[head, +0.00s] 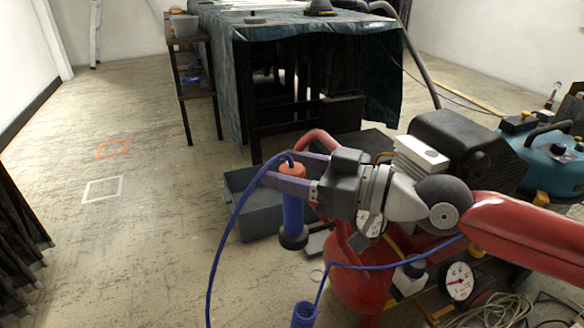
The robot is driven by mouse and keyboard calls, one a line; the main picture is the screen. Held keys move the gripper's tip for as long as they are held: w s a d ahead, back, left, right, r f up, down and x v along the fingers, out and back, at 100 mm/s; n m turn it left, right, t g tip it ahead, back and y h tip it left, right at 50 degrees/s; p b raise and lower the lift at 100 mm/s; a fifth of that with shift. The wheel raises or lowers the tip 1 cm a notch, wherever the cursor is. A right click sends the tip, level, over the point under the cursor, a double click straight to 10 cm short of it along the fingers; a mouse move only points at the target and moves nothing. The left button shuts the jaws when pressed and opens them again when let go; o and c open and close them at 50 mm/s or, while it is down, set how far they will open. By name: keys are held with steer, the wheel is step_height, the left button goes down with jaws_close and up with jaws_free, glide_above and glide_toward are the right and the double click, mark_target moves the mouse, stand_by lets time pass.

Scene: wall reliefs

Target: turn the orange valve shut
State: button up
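My gripper (277,167) is in the middle of the head view. Its two fingers lie on either side of the orange top of a blue cylinder (293,210) with a dark foot, and appear shut on it. A thin blue hose runs from the cylinder's top. The cylinder looks upright, in front of a grey bin; whether its foot touches anything is unclear. I cannot make out a separate orange valve. A red compressor (352,275) with a dial gauge (459,281) is below my arm, which hides part of it.
A cloth-covered table (290,30) and a narrow shelf (190,75) stand behind. The grey bin (240,190) is on the floor. A teal machine (555,165) is at right. The blue hose hangs in a loop and coil. The left floor, with orange and white marked squares, is clear.

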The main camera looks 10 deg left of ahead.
steer(key=shift+d, duration=0.1)
steer(key=v, duration=0.7)
steer(key=shift+d, duration=0.3)
